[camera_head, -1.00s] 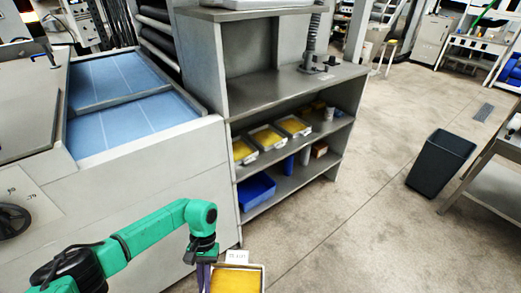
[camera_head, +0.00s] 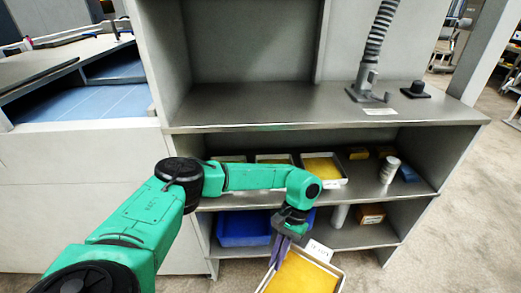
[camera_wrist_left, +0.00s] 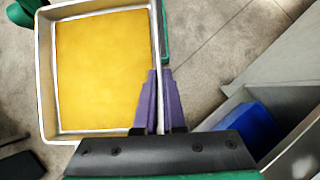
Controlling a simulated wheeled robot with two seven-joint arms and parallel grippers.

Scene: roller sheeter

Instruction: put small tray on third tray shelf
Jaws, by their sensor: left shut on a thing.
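The small tray (camera_head: 302,272), white-rimmed with a yellow bottom and a paper label, hangs at the lower edge of the head view, in front of the shelf unit. My left gripper (camera_head: 279,251) is shut on the tray's side wall. In the left wrist view the purple fingers (camera_wrist_left: 157,103) pinch the wall of the tray (camera_wrist_left: 103,70). The shelf unit's middle shelf (camera_head: 365,195) bears several similar yellow-bottomed trays; the rightmost is the clearest tray (camera_head: 321,168). My arm partly hides the trays further left. My right gripper is out of view.
A blue bin (camera_head: 243,229) stands on the bottom shelf, with a cylinder (camera_head: 339,216) and a brown box (camera_head: 371,214). A white canister (camera_head: 389,169) stands right of the shelved trays. The worktop (camera_head: 270,103) above overhangs the shelf and is mostly clear.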

